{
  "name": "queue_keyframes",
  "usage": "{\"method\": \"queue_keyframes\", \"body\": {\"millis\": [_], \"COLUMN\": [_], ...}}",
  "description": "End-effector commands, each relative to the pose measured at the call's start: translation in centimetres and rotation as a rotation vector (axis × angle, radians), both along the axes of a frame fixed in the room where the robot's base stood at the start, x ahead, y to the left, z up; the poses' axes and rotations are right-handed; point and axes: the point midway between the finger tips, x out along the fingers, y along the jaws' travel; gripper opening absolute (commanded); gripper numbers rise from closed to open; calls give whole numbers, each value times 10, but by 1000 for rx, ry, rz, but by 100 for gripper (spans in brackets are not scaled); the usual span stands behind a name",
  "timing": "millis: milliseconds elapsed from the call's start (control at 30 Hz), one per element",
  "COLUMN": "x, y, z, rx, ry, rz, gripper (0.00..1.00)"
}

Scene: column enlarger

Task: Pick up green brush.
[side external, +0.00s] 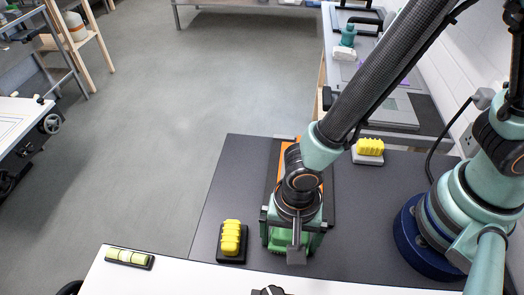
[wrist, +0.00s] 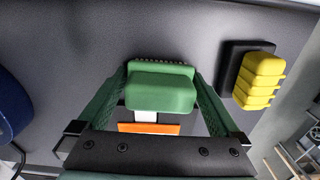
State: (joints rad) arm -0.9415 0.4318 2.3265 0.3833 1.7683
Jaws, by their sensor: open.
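The green brush (wrist: 162,88) is a rounded green block with a row of small bristle-like bumps along its far edge, seen in the wrist view. It sits on the dark tabletop (wrist: 150,35). My gripper (wrist: 161,78) is open, with one green finger on each side of the brush. I cannot tell whether the fingers touch it. In the side view my gripper (side external: 292,238) is low over the table and mostly hides the brush. A white patch and an orange strip (wrist: 149,129) show between the brush and my gripper's body.
A yellow block on a black base (side external: 231,240) stands left of my gripper. Another yellow block on a grey base (side external: 368,148) is farther back, right. An orange-and-black panel (side external: 273,170) lies behind my gripper.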

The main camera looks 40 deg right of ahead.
Motion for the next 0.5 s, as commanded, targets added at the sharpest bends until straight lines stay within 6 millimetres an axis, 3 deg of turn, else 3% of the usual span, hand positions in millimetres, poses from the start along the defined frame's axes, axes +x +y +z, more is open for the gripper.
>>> {"method": "queue_keyframes", "body": {"millis": [33,67,200,233,500], "x": [0,0,0,0,0], "y": [0,0,0,0,0], "z": [0,0,0,0,2], "rx": [0,0,0,0,1], "ry": [0,0,0,0,-1], "rz": [0,0,0,0,0], "gripper": [100,92,39,35,35]}}
